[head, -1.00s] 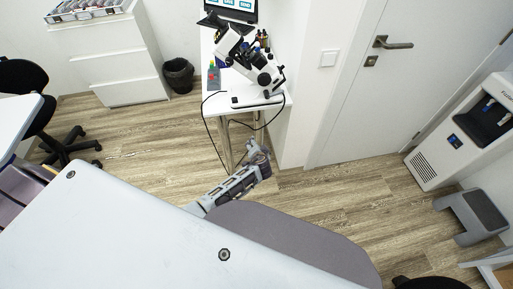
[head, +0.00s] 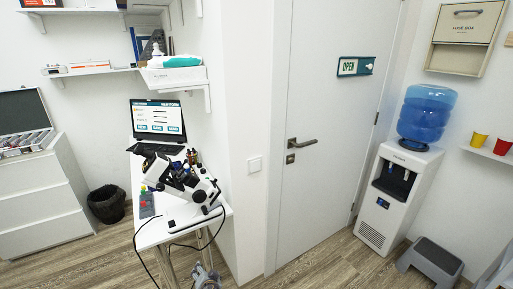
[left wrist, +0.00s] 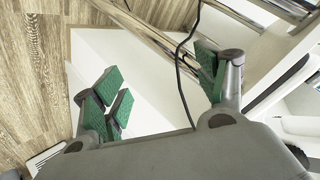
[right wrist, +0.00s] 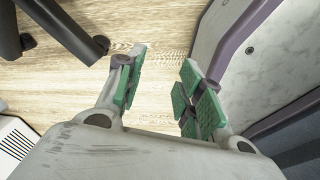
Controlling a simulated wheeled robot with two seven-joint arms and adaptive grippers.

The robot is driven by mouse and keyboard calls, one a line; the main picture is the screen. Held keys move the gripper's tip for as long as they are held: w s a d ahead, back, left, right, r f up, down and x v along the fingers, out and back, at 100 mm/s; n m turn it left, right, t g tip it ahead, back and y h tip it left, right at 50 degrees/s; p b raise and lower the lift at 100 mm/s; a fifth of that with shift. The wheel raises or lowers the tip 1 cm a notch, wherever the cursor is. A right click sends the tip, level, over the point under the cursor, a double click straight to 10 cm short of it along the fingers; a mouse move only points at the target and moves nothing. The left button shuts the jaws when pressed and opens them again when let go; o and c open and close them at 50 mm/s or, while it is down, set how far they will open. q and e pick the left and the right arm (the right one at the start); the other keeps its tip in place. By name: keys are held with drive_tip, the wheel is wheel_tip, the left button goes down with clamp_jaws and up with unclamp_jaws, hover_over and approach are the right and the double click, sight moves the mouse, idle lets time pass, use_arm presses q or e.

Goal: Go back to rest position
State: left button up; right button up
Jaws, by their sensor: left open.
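My left gripper (head: 205,275) shows at the bottom edge of the head view, just below the front end of the narrow white desk, with its arm cut off. In the left wrist view my left gripper (left wrist: 158,75) has its green-padded fingers wide apart with nothing between them. My right gripper (right wrist: 163,66) shows only in the right wrist view. Its green-padded fingers are apart and empty above the wood floor. The rest of both arms is hidden.
A microscope (head: 180,185) and a laptop (head: 157,120) stand on the narrow desk (head: 152,236), with a cable hanging down. A bin (head: 106,204), white door (head: 325,150), water dispenser (head: 397,190) and grey step stool (head: 430,262) stand around. Floor shows before the door.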

use_arm(q)
drive_tip(key=s+d+f+m+h, duration=0.3)
drive_tip(key=d+f+h, duration=0.1)
drive_tip(key=f, duration=0.7)
drive_tip(key=s+a+f+n+g+h+p, duration=0.1)
drive_tip(key=s+a+f+g+p, duration=0.1)
drive_tip(key=s+f, duration=0.4)
drive_tip(key=s+a+f+n+g+p, duration=0.15)
drive_tip(key=s+f, duration=0.25)
drive_tip(key=s, duration=0.5)
drive_tip(key=s+a+n+g+p, duration=0.1)
drive_tip(key=s+p, duration=0.5)
drive_tip(key=s, duration=1.1)
drive_tip(key=s+a+r+n+g+p, duration=0.1)
drive_tip(key=s+g+p, duration=0.3)
drive_tip(key=s, duration=1.4)
drive_tip(key=shift+a+r+p, duration=0.2)
drive_tip(key=shift+a+p, duration=0.35)
drive_tip(key=shift+p, duration=0.5)
use_arm(e)
drive_tip(key=s+a+r, duration=0.1)
drive_tip(key=a+r, duration=0.2)
drive_tip(key=r, duration=0.4)
drive_tip(key=s+a+r, duration=0.2)
drive_tip(key=a+r, duration=0.1)
drive_tip(key=r, duration=0.4)
drive_tip(key=shift+s+r+y, duration=0.3)
drive_tip(key=shift+r+y, duration=0.1)
